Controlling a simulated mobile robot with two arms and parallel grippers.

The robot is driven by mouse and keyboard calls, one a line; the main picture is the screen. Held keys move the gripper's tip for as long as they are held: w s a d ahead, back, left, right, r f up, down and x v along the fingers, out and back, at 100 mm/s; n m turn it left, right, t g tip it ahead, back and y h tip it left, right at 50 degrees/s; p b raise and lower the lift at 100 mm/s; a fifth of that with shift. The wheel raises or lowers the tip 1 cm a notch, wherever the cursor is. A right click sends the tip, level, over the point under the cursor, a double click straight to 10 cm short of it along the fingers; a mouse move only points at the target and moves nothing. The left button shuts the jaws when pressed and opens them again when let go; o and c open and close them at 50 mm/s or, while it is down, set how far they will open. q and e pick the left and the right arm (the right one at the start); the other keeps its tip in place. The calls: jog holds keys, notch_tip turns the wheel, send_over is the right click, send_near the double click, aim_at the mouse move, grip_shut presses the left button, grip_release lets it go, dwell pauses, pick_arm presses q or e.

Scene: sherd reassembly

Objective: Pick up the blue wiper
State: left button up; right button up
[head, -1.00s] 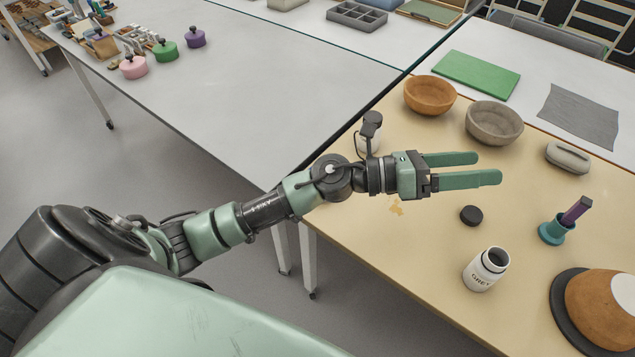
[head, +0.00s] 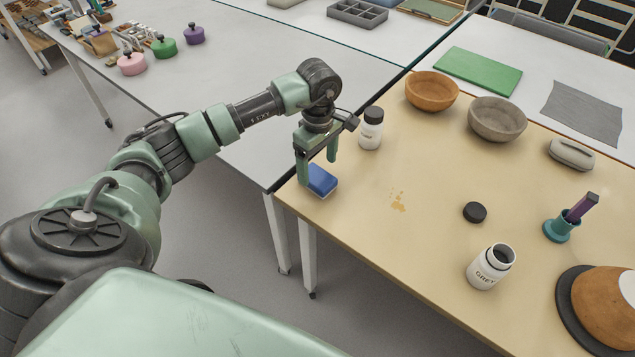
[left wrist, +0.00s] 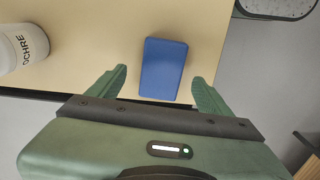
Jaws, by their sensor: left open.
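The blue wiper (head: 321,181) is a small blue block with a pale underside, lying on the tan table near its left corner. It also shows in the left wrist view (left wrist: 163,68), between and slightly ahead of the two green fingertips. My left gripper (head: 318,170) points down over the wiper, open, with one finger on either side of it. In the left wrist view the fingers (left wrist: 160,82) are apart from the wiper's sides, with a gap at each. My right gripper is not in view.
A white jar with a dark lid (head: 371,128) stands close to the right of my left gripper; its label reads OCHRE in the left wrist view (left wrist: 22,48). An open GREY jar (head: 490,268), a black lid (head: 474,212) and an ochre spill (head: 398,201) are on the table.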

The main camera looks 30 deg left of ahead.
aim_at(317, 176)
pick_arm(q)
notch_tip(317, 176, down, 4)
jog(key=shift+s+f+b, duration=0.1)
jog(key=shift+f+b, duration=0.15)
jog(key=shift+b, duration=0.8)
jog(key=shift+r, duration=0.1)
jog(key=c, duration=1.5)
jog(key=shift+r, duration=0.1)
